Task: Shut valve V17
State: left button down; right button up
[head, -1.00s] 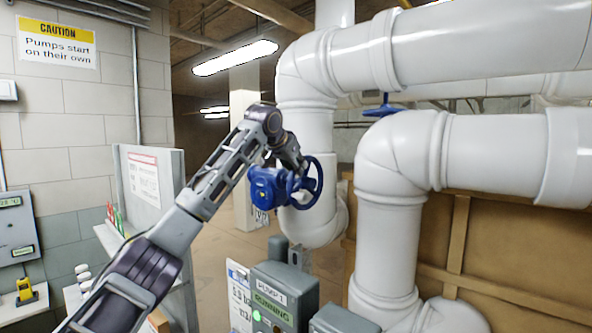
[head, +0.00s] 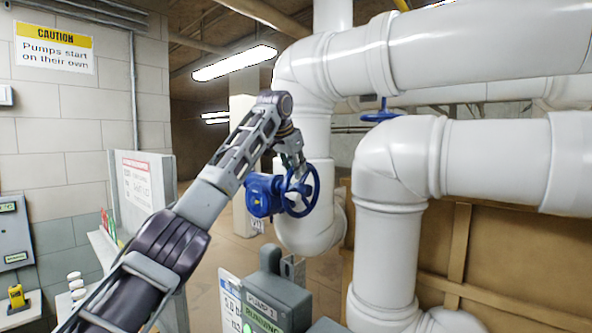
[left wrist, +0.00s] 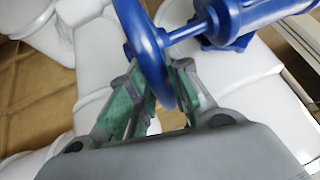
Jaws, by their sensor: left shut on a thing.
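A blue valve body (head: 258,196) with a blue handwheel (head: 314,197) on its right side is by the white vertical pipe in the head view. A small tag (head: 258,225) hangs below it, too small to read fully. My left gripper (head: 294,168) comes from above and is shut on the upper rim of the handwheel. In the left wrist view the green-padded fingers (left wrist: 157,82) stand either side of the wheel rim (left wrist: 140,40), with the stem (left wrist: 187,31) running right. My right gripper is not in view.
Thick white pipes (head: 390,170) fill the right side close to the valve. Another blue handwheel (head: 380,111) sits higher behind them. A grey pump box marked PUMP 1 (head: 268,293) stands below. A board (head: 141,185) and shelf are at left.

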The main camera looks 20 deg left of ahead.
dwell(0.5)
pick_arm(q)
jog(key=c, duration=1.3)
grip_release()
jog(key=shift+w+d, duration=0.1)
jog(key=shift+r, duration=0.1)
jog(key=v, duration=1.2)
